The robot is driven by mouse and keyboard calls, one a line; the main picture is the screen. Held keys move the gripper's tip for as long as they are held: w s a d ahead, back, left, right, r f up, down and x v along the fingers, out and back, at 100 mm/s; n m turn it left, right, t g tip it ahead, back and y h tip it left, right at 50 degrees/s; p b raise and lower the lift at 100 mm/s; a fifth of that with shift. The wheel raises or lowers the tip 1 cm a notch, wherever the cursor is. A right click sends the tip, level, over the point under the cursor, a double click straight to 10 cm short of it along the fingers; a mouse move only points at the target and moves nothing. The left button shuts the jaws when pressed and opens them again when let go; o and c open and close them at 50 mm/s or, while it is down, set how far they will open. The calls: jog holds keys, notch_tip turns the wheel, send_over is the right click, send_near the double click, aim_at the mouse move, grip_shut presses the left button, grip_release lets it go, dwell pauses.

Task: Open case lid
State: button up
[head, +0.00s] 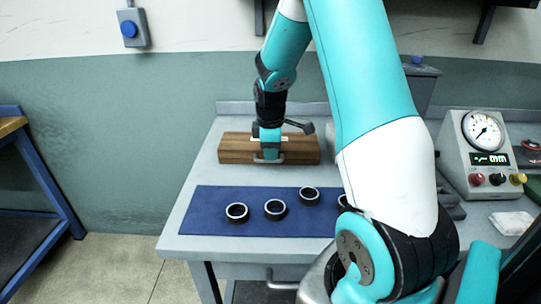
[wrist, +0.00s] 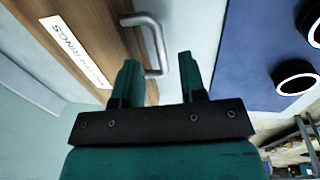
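A brown wooden case (head: 232,150) sits at the back of the workbench with its lid down. The case also fills the upper left of the wrist view (wrist: 90,28), with a white "RINGS" label (wrist: 75,50) on it. Its metal bar handle (wrist: 152,35) shows in the wrist view and on the case front in the head view (head: 262,160). My gripper (head: 269,153) is at the front of the case, over the handle. In the wrist view my gripper (wrist: 158,60) is open, with the handle's near end in the gap between its fingers. Contact cannot be told.
A blue mat (head: 215,205) lies in front of the case with several dark rings (head: 275,209) on it. A gauge box (head: 482,155) stands to the right, with a white cloth-like item (head: 511,222) near it. A blue-framed table (head: 45,170) stands at the far left.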

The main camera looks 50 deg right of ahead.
jog(key=shift+w+d+f, duration=0.1)
jog(key=shift+f, duration=0.65)
jog(key=shift+w+d+f, duration=0.1)
jog(key=shift+f, duration=0.6)
jog(key=shift+c, duration=0.5)
grip_shut()
jog(key=shift+r, duration=0.1)
